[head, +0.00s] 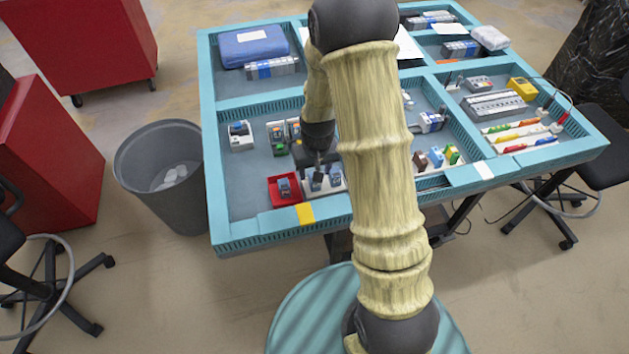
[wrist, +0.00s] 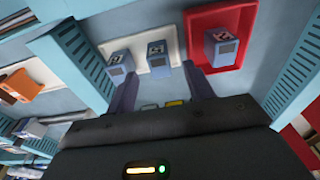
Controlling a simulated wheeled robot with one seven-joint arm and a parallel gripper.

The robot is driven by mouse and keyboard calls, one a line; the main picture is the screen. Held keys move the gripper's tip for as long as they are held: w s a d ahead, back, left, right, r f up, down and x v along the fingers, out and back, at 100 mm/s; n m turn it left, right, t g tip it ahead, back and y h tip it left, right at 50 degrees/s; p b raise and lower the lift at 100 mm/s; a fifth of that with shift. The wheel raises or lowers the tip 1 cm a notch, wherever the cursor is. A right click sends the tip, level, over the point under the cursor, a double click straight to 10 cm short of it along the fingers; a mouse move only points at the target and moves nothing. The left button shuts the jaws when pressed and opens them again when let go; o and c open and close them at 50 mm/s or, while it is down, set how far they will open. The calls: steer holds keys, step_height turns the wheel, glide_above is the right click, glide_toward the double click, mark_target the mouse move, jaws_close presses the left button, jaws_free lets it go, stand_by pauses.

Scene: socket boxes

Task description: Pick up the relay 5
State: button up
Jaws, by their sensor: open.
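Two blue relays stand on a white tray: one (wrist: 121,64) at the left in the wrist view and one (wrist: 157,55) to its right. A third blue relay (wrist: 221,46) sits in a red tray (wrist: 246,20), which also shows in the head view (head: 273,198). In the head view my gripper (head: 319,170) is low over the white tray, and my arm hides part of that area.
The teal table (head: 265,222) has raised rims and dividers. A grey bin (head: 160,170) stands left of the table. Bare compartment floor lies left of the red tray.

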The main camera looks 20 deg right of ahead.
steer(key=shift+w+f+p, duration=0.2)
steer(key=shift+f+p, duration=0.05)
steer(key=shift+f, duration=0.9)
steer(key=shift+w+f+p, duration=0.15)
steer(key=shift+f+p, duration=0.1)
steer(key=shift+f, duration=0.9)
steer(key=shift+c, duration=0.4)
jaws_close()
